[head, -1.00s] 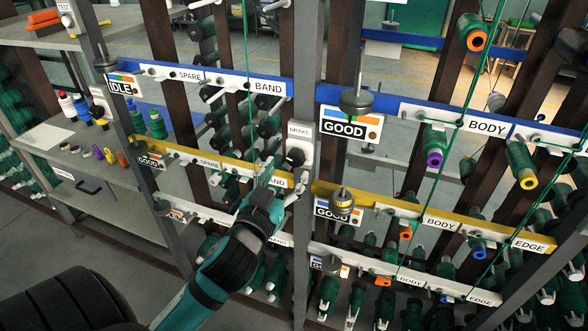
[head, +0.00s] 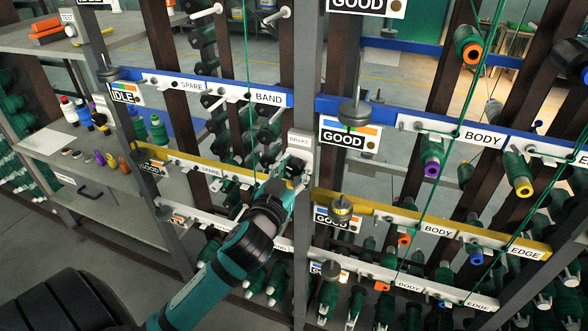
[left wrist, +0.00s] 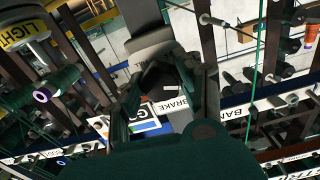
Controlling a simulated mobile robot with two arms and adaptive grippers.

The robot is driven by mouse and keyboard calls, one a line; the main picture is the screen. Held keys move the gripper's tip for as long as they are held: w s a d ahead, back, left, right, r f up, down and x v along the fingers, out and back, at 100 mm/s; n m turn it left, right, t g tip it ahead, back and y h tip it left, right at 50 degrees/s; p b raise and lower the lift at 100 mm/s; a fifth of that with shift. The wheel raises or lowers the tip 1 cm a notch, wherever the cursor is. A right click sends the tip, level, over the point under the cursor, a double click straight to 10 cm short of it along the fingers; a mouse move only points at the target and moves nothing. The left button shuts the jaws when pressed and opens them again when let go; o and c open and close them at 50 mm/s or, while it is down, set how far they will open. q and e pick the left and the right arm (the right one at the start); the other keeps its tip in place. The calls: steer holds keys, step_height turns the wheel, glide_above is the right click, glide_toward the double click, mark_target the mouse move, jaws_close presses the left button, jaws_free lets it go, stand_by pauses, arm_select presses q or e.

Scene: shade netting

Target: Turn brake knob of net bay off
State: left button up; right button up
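The brake knob (head: 295,161) is a dark round knob on a white plate marked BRAKE (head: 300,141), fixed to a grey upright post. In the left wrist view the dark knob (left wrist: 166,82) shows a short white mark. My left gripper (head: 288,181) reaches up to the knob from below left and covers part of it. In the left wrist view the fingers of the left gripper (left wrist: 166,100) stand apart on either side of the knob. I cannot see clear contact. My right gripper is not in view.
Blue rail (head: 210,90) and yellow rail (head: 200,164) cross the posts near my arm. A round weight (head: 354,113) hangs by a GOOD sign (head: 347,134) right of the knob. Green threads and several green spools fill the rack. A grey shelf (head: 95,150) stands at left.

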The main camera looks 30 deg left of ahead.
arm_select(q)
steer(key=c, duration=0.3)
steer(key=shift+c, duration=0.2)
steer(key=shift+n, duration=1)
steer(key=n, duration=0.2)
steer(key=shift+n, duration=0.3)
steer(key=n+p, duration=0.2)
steer(key=n, duration=0.2)
steer(key=shift+r, duration=0.1)
steer(key=shift+n+p, duration=1.1)
steer(key=shift+n, duration=0.8)
steer(key=shift+d, duration=0.1)
